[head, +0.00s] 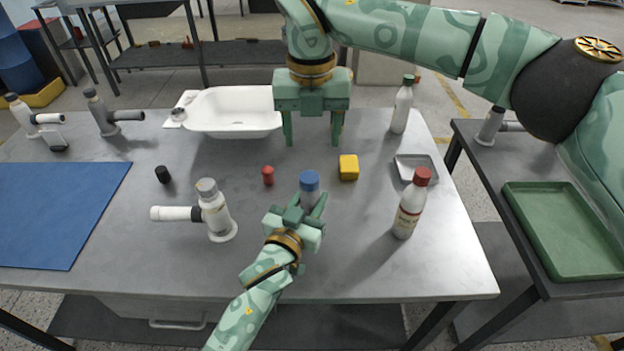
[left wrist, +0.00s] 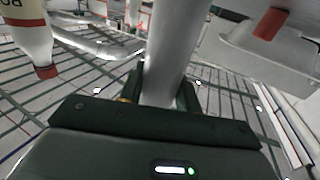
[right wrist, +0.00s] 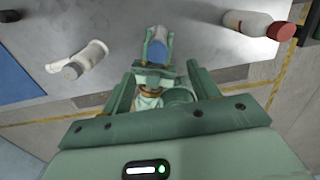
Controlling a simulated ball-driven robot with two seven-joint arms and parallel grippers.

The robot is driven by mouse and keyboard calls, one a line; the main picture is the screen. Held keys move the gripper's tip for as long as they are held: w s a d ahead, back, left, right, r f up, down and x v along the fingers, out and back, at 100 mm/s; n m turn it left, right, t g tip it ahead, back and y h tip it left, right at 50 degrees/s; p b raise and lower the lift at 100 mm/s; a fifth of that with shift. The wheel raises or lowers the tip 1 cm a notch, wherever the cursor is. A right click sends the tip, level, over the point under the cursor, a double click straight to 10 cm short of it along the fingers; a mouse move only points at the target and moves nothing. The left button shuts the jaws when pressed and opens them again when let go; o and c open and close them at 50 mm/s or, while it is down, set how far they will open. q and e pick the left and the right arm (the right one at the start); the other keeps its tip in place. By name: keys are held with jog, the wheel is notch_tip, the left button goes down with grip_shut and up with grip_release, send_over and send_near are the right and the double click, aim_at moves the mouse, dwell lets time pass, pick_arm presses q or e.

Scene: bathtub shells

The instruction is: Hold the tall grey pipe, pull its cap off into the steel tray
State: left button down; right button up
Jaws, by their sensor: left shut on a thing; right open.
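The tall grey pipe (head: 308,197) stands upright near the table's front, with a blue cap (head: 309,180) on its top. My left gripper (head: 309,208) is shut around the pipe below the cap; the left wrist view shows the grey pipe (left wrist: 172,45) between its fingers. The pipe's foot is hidden behind my gripper. My right gripper (head: 312,142) is open and empty, pointing down above the table behind the pipe, apart from the cap. In the right wrist view the cap (right wrist: 156,50) is beyond its fingers. The steel tray (head: 418,166) lies to the right and looks empty.
A yellow block (head: 348,167) and a red-capped bottle (head: 409,208) stand between or near pipe and tray. A red piece (head: 268,175) and a white pipe fitting (head: 214,212) are to the left. A white basin (head: 233,111) sits behind. A blue mat (head: 60,210) lies far left.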

aim_at(311, 176)
notch_tip(311, 176, down, 10)
jog(key=n, duration=1.8)
jog(key=shift+s+a+r, duration=0.1)
jog(key=shift+a+r, duration=0.05)
jog(key=shift+r, duration=0.1)
jog(key=c, duration=1.2)
jog(key=shift+r, duration=0.15)
